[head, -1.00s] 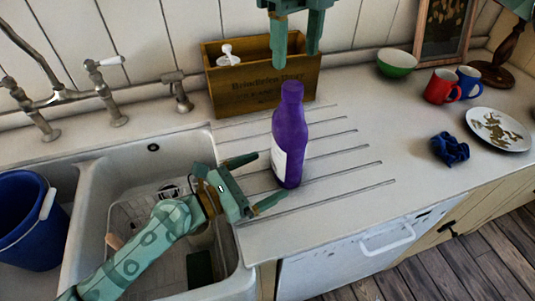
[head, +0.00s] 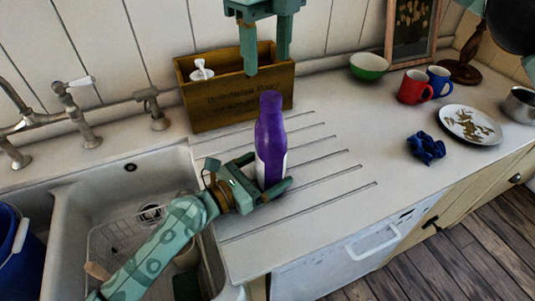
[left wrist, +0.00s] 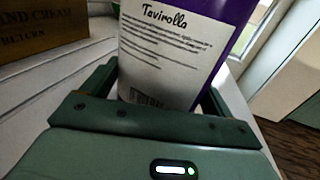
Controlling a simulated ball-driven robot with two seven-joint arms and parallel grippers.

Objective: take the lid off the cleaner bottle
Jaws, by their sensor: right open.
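The cleaner bottle (head: 270,145) is purple with a white label and stands upright on the ribbed drainboard. Its purple lid (head: 271,101) is on top. My left gripper (head: 270,171) is low at the bottle, open, with one finger on each side of it. The left wrist view shows the bottle's label (left wrist: 165,60) between the fingers; I see no clear grip on it. My right gripper (head: 266,62) points down above and slightly behind the lid, open and empty, apart from the bottle.
A wooden crate (head: 225,105) with a white pump bottle stands behind the bottle. The sink (head: 75,195) is at left. At right are a green bowl (head: 369,67), red mug (head: 414,88), blue mug (head: 440,80), plate (head: 460,115) and blue cloth (head: 426,148).

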